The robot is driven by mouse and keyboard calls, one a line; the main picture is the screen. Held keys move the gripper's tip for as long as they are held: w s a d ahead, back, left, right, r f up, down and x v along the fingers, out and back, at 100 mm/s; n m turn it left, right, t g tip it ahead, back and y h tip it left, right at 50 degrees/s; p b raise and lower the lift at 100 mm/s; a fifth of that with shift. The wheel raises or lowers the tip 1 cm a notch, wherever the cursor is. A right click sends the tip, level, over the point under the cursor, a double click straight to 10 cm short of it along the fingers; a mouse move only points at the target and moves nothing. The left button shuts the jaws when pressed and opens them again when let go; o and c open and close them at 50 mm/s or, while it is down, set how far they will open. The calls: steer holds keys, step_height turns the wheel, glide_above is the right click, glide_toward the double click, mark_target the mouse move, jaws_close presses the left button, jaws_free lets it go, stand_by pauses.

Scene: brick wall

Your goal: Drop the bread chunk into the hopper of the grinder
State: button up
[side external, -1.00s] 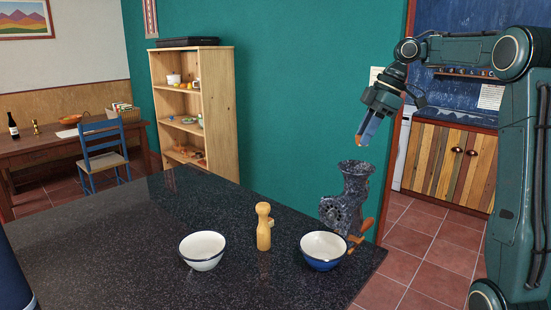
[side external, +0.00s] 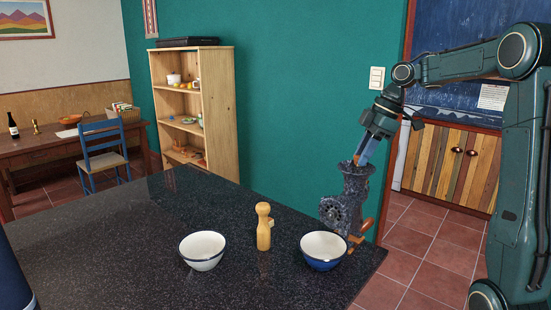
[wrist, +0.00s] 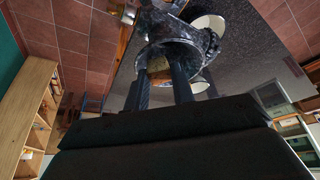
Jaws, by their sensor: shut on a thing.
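The dark speckled grinder (side external: 345,208) stands upright at the right end of the black counter, with a wooden crank handle low on its right. My gripper (side external: 360,157) points down at the grinder's hopper, its fingertips at the hopper's mouth. In the wrist view my gripper (wrist: 160,82) is shut on the brown bread chunk (wrist: 158,68). The chunk sits between the fingertips, within the outline of the round hopper rim (wrist: 168,46). In the side view the chunk is mostly hidden by fingers and hopper; I cannot tell its exact depth.
A blue-and-white bowl (side external: 324,252) stands in front of the grinder. A white bowl (side external: 202,251) and a wooden pepper mill (side external: 264,227) stand left of it. The left part of the black counter (side external: 130,235) is clear. The teal wall (side external: 290,100) rises behind.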

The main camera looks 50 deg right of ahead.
steer(key=o, duration=1)
steer(key=shift+r, duration=0.2)
